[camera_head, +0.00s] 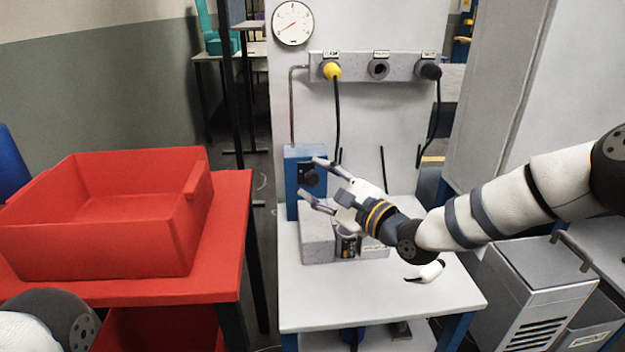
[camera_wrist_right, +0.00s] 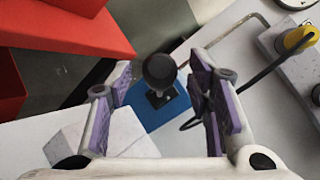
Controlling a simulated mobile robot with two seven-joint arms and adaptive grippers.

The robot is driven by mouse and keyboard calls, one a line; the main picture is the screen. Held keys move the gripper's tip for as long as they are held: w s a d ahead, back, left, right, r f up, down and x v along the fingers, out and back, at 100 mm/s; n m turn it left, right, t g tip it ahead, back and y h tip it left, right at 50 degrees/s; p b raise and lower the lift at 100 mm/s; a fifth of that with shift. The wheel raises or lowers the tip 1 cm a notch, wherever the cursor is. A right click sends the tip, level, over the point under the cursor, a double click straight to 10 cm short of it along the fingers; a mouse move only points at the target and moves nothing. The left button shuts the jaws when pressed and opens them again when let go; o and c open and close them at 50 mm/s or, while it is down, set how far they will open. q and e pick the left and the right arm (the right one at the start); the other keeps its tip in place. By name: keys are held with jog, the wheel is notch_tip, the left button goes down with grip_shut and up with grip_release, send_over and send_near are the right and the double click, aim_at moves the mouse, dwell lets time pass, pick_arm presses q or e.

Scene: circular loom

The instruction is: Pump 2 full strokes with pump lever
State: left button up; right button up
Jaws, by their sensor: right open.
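The blue pump block (camera_head: 292,165) stands at the back left of the white table. A black round knob (camera_head: 308,177), which looks like the end of the pump lever, sticks out of its front. In the right wrist view the knob (camera_wrist_right: 160,70) sits between the finger pads, with the blue block (camera_wrist_right: 172,118) behind it. My right gripper (camera_head: 312,180) is open, its fingers to either side of the knob in the picture. I see no clear contact. Most of the lever's shaft is hidden behind the knob. My left gripper is out of view.
A grey box (camera_head: 318,243) sits on the white table (camera_head: 360,300) below my right gripper. A dial gauge (camera_head: 293,22) and a panel with yellow (camera_head: 331,70) and black (camera_head: 430,70) plugs and hanging hoses are behind. A red bin (camera_head: 95,240) stands left.

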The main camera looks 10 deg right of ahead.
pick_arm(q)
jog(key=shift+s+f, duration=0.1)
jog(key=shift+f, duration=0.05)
pick_arm(e)
jog(key=shift+x, duration=1.15)
grip_shut()
jog(key=shift+s+f+b, duration=0.15)
jog(key=shift+f+b, duration=0.35)
jog(key=f+n+t+y+b, duration=0.1)
jog(key=f+b, duration=0.1)
jog(key=b, duration=0.1)
jog(key=s+f+n+t+y+b, duration=0.1)
jog(key=f+b, duration=0.1)
jog(key=b, duration=0.2)
jog(key=f+n+y+b, duration=0.1)
jog(key=f+b, duration=0.2)
jog(key=shift+s+n+t+b, duration=0.25)
jog(key=shift+n+t+b, duration=0.05)
jog(key=shift+n+t, duration=0.1)
jog(key=shift+f+y+b, duration=0.15)
jog(key=shift+y+b, duration=0.15)
jog(key=shift+b, duration=0.15)
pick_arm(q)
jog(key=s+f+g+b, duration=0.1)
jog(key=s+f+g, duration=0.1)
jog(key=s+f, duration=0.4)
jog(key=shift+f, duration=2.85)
pick_arm(e)
jog(key=shift+f, duration=0.5)
